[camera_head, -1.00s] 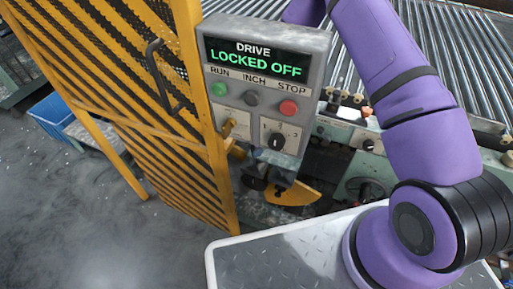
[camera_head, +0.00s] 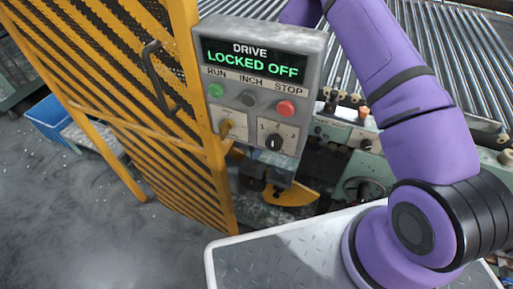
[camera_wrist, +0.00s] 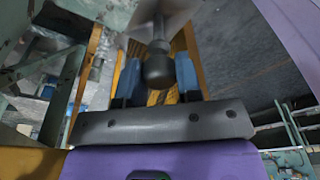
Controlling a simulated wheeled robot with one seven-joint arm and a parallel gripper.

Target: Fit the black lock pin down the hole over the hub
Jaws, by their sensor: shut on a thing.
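In the wrist view my gripper (camera_wrist: 158,80) has its two blue fingers on either side of a dark round knob, and it is shut on it. The knob tops the black lock pin (camera_wrist: 157,48), whose shank runs away from the fingers toward a pale grey plate (camera_wrist: 178,14) at the top edge. I cannot tell whether the pin's tip is in the hole. The hole and the hub cannot be made out. In the head view a yellow curved plate (camera_head: 292,196) shows below the control box; I cannot pick out the gripper there.
A grey control box (camera_head: 319,45) reads "DRIVE LOCKED OFF" and blocks the head view of the work area. A yellow mesh guard (camera_head: 122,125) stands at left. A roller conveyor (camera_head: 450,60) lies at the back right. A blue bin (camera_head: 50,118) is on the floor.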

